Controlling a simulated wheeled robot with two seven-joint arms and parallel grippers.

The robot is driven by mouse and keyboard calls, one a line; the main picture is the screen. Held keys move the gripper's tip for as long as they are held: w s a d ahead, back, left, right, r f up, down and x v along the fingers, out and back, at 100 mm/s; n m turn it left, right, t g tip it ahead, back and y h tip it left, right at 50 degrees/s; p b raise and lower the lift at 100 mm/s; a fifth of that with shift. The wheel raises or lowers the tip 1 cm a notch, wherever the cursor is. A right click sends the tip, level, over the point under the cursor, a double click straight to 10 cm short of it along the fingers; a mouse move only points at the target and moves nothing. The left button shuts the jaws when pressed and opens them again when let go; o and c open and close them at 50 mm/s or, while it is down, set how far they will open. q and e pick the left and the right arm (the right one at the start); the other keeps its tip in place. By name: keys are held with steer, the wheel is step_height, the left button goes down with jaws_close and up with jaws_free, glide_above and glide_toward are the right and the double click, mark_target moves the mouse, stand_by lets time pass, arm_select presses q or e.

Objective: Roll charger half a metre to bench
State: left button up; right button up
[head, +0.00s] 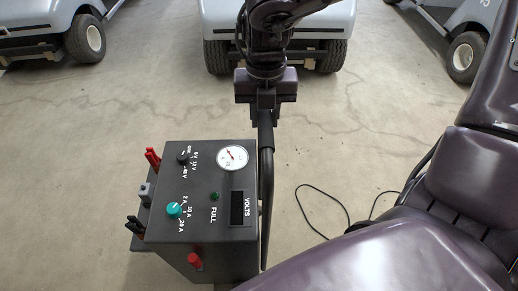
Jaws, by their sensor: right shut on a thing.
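The charger (215,225) is a dark grey box with a white dial gauge, a teal knob, a green light and a VOLTS window on its top. It stands on the floor at lower centre-left. Red and black clamps hang at its left side. A black tubular handle (266,165) rises along its right side. My right gripper (265,103) is shut on the upper end of this handle, beyond the box. My left gripper is not in view. No bench shows in this view.
Pale carts stand at the back: one at left (35,20), one at centre behind my right arm, one at right (474,18). A black cable (328,195) lies on the concrete right of the charger. Floor (90,130) is clear at left and ahead.

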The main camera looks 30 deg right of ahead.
steer(key=shift+w+a+b, duration=0.4)
steer(key=shift+a, duration=0.25)
steer(key=w+a, duration=0.4)
steer(key=a, duration=0.3)
steer(key=shift+w+a, duration=0.2)
steer(key=shift+w, duration=0.1)
